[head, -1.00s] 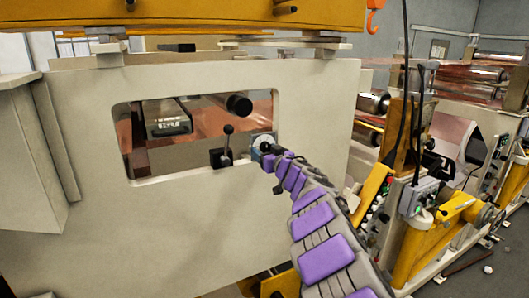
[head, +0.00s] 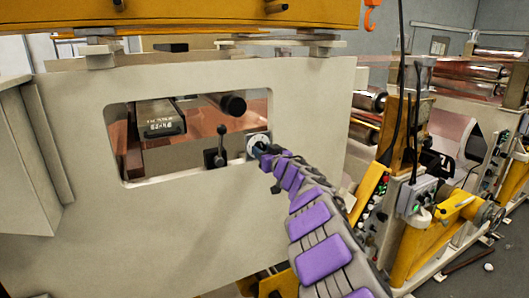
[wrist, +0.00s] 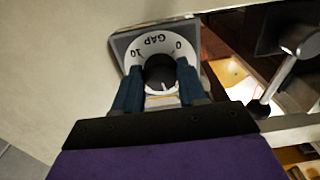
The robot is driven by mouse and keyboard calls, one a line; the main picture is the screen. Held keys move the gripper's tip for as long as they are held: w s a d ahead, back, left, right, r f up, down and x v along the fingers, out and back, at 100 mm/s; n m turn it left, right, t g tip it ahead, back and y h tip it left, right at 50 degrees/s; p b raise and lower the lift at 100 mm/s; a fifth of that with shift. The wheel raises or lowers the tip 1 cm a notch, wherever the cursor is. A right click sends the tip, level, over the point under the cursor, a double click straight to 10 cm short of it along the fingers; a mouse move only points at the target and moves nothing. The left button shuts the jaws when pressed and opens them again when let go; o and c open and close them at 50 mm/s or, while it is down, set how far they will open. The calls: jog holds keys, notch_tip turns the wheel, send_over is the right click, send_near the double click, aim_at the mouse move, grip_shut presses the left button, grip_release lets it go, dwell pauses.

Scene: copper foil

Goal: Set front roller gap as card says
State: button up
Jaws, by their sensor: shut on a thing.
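The gap dial (head: 257,138) is a white round face on a grey plate at the right end of the window in the machine's side panel. In the wrist view the dial (wrist: 152,43) reads GAP, 0 and 10, upside down. My gripper (head: 265,149) reaches it, and in the wrist view my gripper's blue fingers (wrist: 160,82) are shut on the dark knob (wrist: 160,67) at its centre. The fingers and knob hide part of the scale, so the setting cannot be read. A dark plate with pale lettering (head: 161,125) shows inside the window, too small to read; I cannot tell whether it is the card.
A black-knobbed lever (head: 221,145) stands just left of the dial; its rod (wrist: 281,78) shows right of my gripper in the wrist view. A dark roller end (head: 233,105) sits above. Yellow machinery and a control box (head: 414,198) stand right.

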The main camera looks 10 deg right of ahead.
jog(key=shift+f, duration=0.1)
jog(key=shift+d, duration=0.1)
dwell(0.3)
jog(key=shift+f+n+p, duration=0.1)
jog(key=shift+n+p, duration=0.35)
jog(key=shift+n, duration=1.45)
dwell(1.3)
